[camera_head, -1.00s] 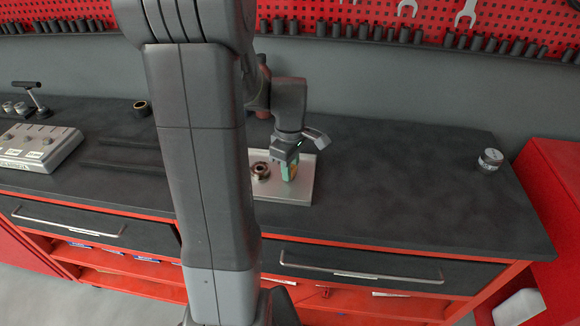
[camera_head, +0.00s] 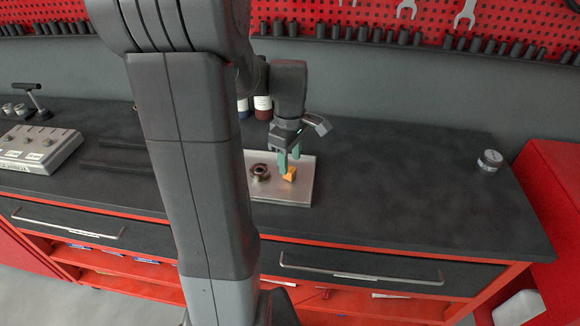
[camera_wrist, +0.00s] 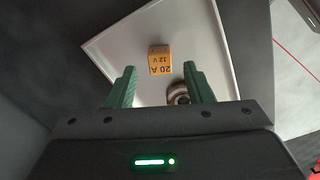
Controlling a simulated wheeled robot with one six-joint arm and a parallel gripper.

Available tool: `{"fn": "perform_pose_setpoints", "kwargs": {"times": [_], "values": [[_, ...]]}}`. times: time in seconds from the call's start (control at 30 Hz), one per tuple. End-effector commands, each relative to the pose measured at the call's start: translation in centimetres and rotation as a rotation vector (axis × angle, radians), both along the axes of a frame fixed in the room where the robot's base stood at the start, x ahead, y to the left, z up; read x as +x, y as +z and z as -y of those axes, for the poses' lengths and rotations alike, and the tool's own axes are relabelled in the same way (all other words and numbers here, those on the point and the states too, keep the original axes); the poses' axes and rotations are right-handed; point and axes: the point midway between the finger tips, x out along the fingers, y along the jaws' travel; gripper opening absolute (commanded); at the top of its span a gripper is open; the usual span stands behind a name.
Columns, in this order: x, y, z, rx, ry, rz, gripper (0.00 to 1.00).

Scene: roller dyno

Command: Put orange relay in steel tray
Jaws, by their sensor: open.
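The orange relay (camera_head: 290,174) lies on the steel tray (camera_head: 299,196) on the dark workbench. In the wrist view the relay (camera_wrist: 160,60) shows "20 A 12 V" upside down, with bare tray (camera_wrist: 112,42) around it. My gripper (camera_head: 289,154) is just above the relay and apart from it. Its green fingers are spread and nothing is between them in the wrist view (camera_wrist: 158,80); the relay appears beyond the fingertips.
A round brown metal part (camera_head: 259,172) sits on the tray left of the relay. A grey box (camera_head: 38,148) and dark bars stand at the left. A small metal canister (camera_head: 490,161) is at the right.

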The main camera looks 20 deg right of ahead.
Motion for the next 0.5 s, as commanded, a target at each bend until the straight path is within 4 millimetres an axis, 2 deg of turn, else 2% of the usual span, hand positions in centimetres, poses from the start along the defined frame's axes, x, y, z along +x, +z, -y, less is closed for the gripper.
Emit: {"fn": "perform_pose_setpoints", "kwargs": {"times": [0.03,0.2,0.33,0.5], "values": [[0.1,1.3,0.0,-0.002,0.000,0.005,0.47],[0.1,4.9,0.0,-0.002,0.000,0.004,0.47],[0.0,6.8,0.0,-0.001,0.000,0.002,0.47],[0.0,7.9,0.0,-0.001,0.000,0.001,0.47]]}}
